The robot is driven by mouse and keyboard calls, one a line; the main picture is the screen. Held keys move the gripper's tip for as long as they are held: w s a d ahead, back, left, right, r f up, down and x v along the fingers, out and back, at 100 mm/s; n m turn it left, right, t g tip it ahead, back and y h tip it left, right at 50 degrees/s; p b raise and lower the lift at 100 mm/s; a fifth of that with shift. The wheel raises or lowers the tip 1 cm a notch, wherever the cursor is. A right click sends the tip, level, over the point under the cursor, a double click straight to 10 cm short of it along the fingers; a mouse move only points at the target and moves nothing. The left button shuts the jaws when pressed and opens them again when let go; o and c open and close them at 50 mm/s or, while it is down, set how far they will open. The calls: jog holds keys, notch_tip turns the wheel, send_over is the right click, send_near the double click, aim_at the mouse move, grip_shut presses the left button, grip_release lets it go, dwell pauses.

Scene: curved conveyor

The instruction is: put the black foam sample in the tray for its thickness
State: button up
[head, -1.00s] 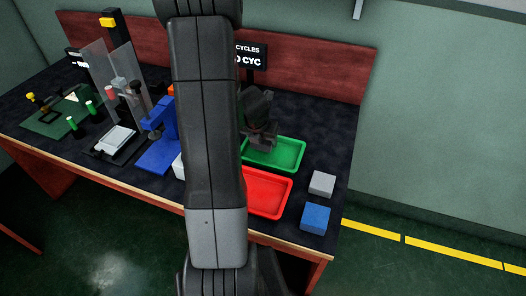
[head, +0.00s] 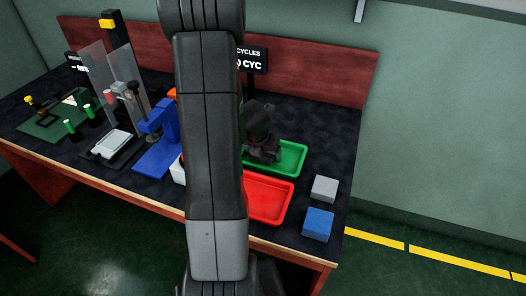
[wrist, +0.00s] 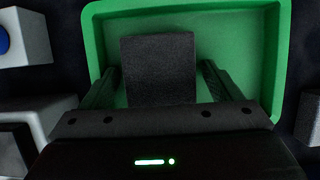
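The black foam sample (wrist: 158,70) is a dark, rough block in the wrist view, over the floor of the green tray (wrist: 282,50). Whether it rests on the tray floor is hard to tell. My gripper (wrist: 160,82) has one finger on each side of the block, with narrow green gaps showing between fingers and block. In the head view my gripper (head: 264,152) is low over the green tray (head: 293,158), and the foam cannot be made out there. The red tray (head: 268,198) lies in front of the green one, partly behind my arm.
A grey block (head: 324,188) and a blue block (head: 318,224) sit right of the red tray, near the table edge. A blue stand (head: 158,150), a clear-shielded device (head: 112,90) and a green board (head: 55,118) stand left. A sign (head: 251,60) stands behind.

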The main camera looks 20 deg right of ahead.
jog(key=shift+r, duration=0.1)
jog(key=shift+r+p, duration=0.3)
jog(key=p+v, duration=0.6)
jog(key=v, duration=0.5)
jog(key=shift+s+r, duration=0.15)
jog(key=shift+a, duration=0.15)
jog(key=b+x, duration=0.7)
jog(key=x, duration=0.5)
jog(key=shift+f, duration=0.3)
jog(key=shift+r+p, duration=0.5)
jog(key=shift+r, duration=0.05)
jog(key=shift+r+p, duration=0.45)
jog(key=shift+r, duration=0.1)
jog(key=shift+f, duration=0.1)
